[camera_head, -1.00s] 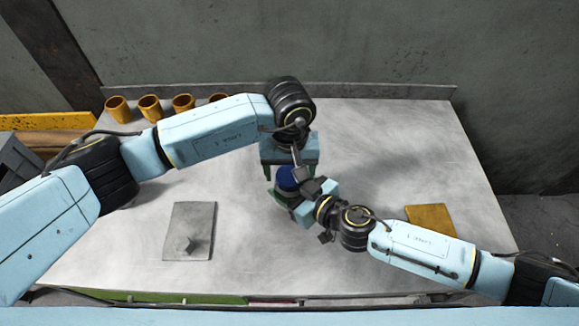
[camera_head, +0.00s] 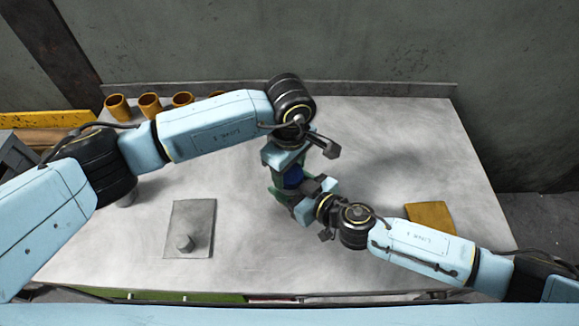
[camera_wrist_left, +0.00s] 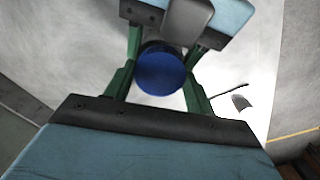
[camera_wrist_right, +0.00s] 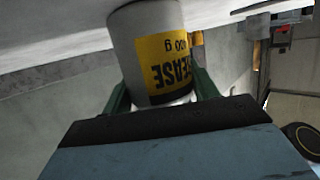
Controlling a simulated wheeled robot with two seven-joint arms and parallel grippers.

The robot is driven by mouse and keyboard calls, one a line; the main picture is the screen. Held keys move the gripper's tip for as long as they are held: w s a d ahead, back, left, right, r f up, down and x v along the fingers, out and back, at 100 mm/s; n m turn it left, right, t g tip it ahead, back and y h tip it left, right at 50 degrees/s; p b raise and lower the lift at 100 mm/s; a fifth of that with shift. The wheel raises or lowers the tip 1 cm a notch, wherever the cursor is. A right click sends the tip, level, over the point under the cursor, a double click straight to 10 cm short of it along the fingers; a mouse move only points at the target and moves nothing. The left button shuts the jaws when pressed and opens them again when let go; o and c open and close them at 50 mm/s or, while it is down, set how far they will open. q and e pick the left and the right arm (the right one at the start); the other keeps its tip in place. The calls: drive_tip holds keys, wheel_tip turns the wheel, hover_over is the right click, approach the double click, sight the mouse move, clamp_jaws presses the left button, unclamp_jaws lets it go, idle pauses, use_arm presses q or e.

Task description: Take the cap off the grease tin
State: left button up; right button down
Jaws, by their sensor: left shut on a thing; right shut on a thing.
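The grease tin's blue cap (camera_head: 293,175) shows between my two grippers over the middle of the table. In the left wrist view the round cap (camera_wrist_left: 160,73) sits between the green fingers of my left gripper (camera_wrist_left: 159,80), which is shut on it. The tin body (camera_wrist_right: 124,45) is pale grey with a yellow grease label, upside down in the right wrist view. My right gripper (camera_wrist_right: 160,90) is shut on the body, one green finger on each side. In the head view the body is mostly hidden by the grippers. I cannot tell whether the cap is loose.
Several orange cups (camera_head: 150,107) stand along the back left edge. A grey plate with a knob (camera_head: 200,215) lies front left, and a yellow-brown plate (camera_head: 431,216) lies at the right. The back right of the table is clear.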

use_arm(q)
drive_tip(key=n, duration=0.7)
drive_tip(key=o, duration=1.1)
